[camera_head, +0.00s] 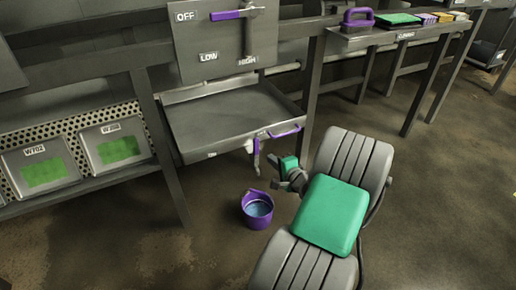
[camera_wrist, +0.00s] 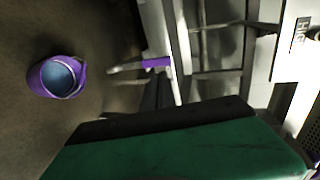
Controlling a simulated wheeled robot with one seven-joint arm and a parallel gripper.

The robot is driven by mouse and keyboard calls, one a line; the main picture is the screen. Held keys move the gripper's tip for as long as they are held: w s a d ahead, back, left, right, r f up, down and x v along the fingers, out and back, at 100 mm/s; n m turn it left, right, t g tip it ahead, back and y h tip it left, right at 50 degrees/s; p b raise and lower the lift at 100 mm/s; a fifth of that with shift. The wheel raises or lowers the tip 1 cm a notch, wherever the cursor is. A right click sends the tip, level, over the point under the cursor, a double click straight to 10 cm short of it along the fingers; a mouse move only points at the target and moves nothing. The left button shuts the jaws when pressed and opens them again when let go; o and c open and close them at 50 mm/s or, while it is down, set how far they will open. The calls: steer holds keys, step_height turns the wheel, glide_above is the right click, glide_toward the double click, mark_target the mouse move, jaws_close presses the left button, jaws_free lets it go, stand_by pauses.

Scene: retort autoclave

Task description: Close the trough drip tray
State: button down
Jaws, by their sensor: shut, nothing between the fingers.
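The trough drip tray (camera_head: 225,125) is a shallow grey metal tray. In the head view it sticks out from the frame below the OFF/LOW/HIGH panel, so it stands open. A purple bar handle (camera_head: 286,132) is at its front right edge. My gripper (camera_head: 273,159) is just below and in front of that edge, small in view. It looks shut and empty, and I see no contact with the handle. A purple-and-grey lever-like part (camera_head: 257,153) hangs under the tray's front, close left of my gripper. A purple-banded part (camera_wrist: 155,62) shows in the wrist view.
A purple bucket (camera_head: 257,222) with bluish contents stands on the floor below the tray; it also shows in the wrist view (camera_wrist: 76,84). A frame leg (camera_head: 168,165) stands left of the tray. Bins with green contents (camera_head: 120,150) are at left. A shelf with cleaning items is at upper right.

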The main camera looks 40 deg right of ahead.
steer(key=b, duration=0.3)
glide_toward(254, 140)
steer(key=w+f, duration=0.4)
steer(key=shift+w+d+r+b, duration=0.35)
steer(key=shift+w+d, duration=0.3)
steer(key=shift+w, duration=0.2)
steer(key=shift+w+d, duration=0.1)
steer(key=shift+w, duration=0.35)
steer(key=w, duration=0.3)
steer(key=shift+w+d, duration=0.3)
steer(key=shift+d, duration=0.05)
steer(key=shift+d+r, duration=0.1)
steer(key=shift+r, duration=0.15)
